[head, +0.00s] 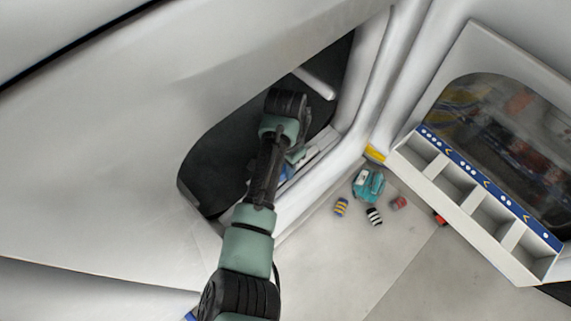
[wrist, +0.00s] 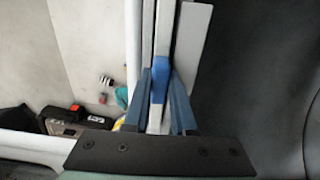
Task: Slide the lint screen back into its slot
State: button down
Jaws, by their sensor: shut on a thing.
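My gripper (wrist: 161,78) is shut on the blue tab of the lint screen (wrist: 160,70), with a blue-grey finger on each side of it. In the wrist view, pale strips run up from the tab, lined up with the fingers. A wider light-grey strip (wrist: 193,40) lies just to the right, and I cannot tell which strips are the screen and which are slot edges. In the head view, my arm reaches into a dark opening, and a bit of blue (head: 287,171) shows beside pale rails (head: 322,143). My forearm hides most of the gripper there. How deep the screen sits is unclear.
The dark opening (head: 205,172) has a pale rim (head: 352,120) close to my arm's right. A white compartment tray (head: 470,205) stands at the right under a dark window. Several small items, including a teal one (head: 368,184), lie on the floor between.

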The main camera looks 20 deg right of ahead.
jog(key=shift+f, duration=0.35)
jog(key=c, duration=0.7)
grip_release()
jog(key=shift+o, duration=0.2)
jog(key=shift+r, duration=0.1)
notch_tip(320, 180, up, 8)
jog(key=p, duration=0.4)
jog(key=shift+f, duration=0.25)
jog(key=shift+f, duration=0.1)
